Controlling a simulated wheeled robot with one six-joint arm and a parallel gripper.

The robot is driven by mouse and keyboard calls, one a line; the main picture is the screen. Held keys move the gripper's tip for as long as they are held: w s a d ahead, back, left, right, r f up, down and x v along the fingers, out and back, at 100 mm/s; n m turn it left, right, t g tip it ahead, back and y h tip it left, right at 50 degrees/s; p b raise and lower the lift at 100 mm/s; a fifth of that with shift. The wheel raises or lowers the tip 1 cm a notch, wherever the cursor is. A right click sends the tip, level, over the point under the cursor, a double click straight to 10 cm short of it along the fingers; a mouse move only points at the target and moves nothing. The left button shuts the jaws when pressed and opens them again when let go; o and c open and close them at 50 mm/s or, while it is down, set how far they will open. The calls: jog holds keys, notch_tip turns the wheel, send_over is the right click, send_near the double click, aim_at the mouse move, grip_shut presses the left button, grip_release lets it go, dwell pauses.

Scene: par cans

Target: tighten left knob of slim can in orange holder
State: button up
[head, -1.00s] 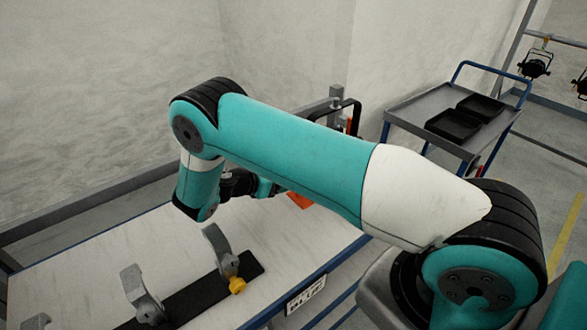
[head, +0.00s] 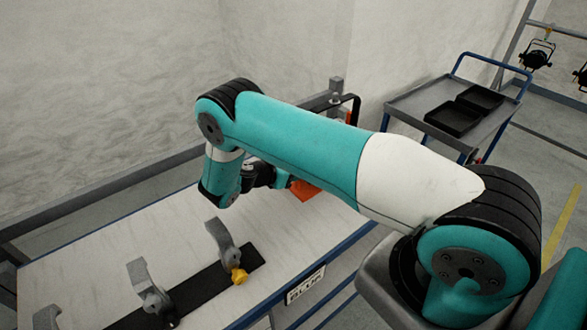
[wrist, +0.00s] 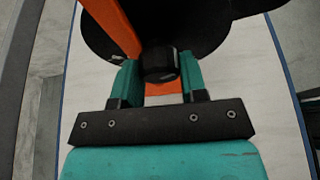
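In the wrist view, the black knob (wrist: 160,63) lies between the tips of my gripper (wrist: 160,72). The two teal fingers stand apart, one on each side of it, with hardly any gap showing; I cannot tell whether they touch it. The black body of the slim can (wrist: 205,28) is behind the knob. An orange strip of the holder (wrist: 114,22) runs past its left side. In the head view, the orange holder (head: 305,190) shows at the table's far right, mostly behind my arm. My gripper there is largely hidden.
The pale table (head: 110,245) carries a black strip with grey hooked clamps (head: 222,243) and a yellow knob (head: 238,275). A grey trolley (head: 410,100) with black trays stands at the back right. A wall and rail (head: 100,190) lie behind the table.

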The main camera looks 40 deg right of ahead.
jog(key=shift+s+f+m+t+b, duration=0.1)
jog(key=shift+m+t+b, duration=1.5)
jog(key=shift+m+b, duration=1.05)
jog(key=shift+h, duration=0.3)
jog(key=o, duration=0.9)
jog(key=shift+a, duration=0.1)
jog(key=shift+b+v, duration=2.45)
jog(key=shift+v, duration=3.55)
